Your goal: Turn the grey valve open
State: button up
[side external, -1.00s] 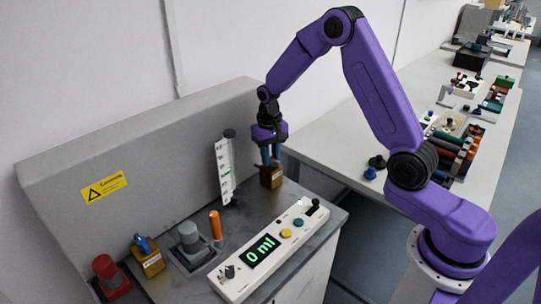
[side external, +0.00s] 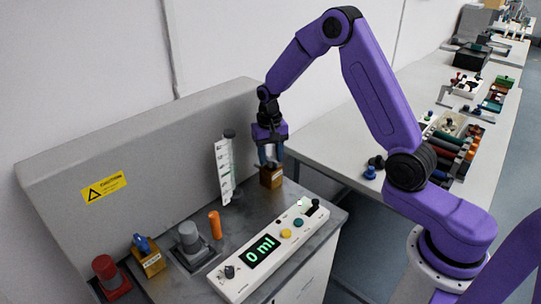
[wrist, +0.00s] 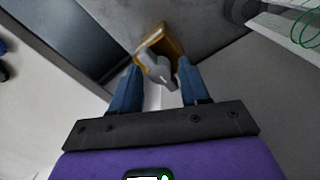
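The grey valve (wrist: 158,72) is a small grey handle on a brass-coloured block, seen at the top middle of the wrist view. In the side external view the block (side external: 271,179) stands near the bench's far right corner; the handle is mostly hidden by my fingers. My gripper (side external: 270,160) points down just above the block. In the wrist view its two blue fingers (wrist: 157,82) are apart, one on each side of the grey handle. I see gaps beside the handle, and no clear contact.
A graduated white column (side external: 224,172) stands left of the block. A white console (side external: 268,250) with a "0 ml" display lies in front. A blue-handled valve block (side external: 149,259), a grey knob (side external: 189,237), a red knob (side external: 106,270) and an orange cylinder (side external: 215,224) stand further left.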

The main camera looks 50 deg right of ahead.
aim_at(269, 159)
dwell(0.3)
notch_tip(269, 159, up, 17)
jog(key=shift+w+a+r, duration=0.15)
jog(key=shift+a+r, duration=0.05)
dwell(0.4)
jog(key=shift+a, duration=0.1)
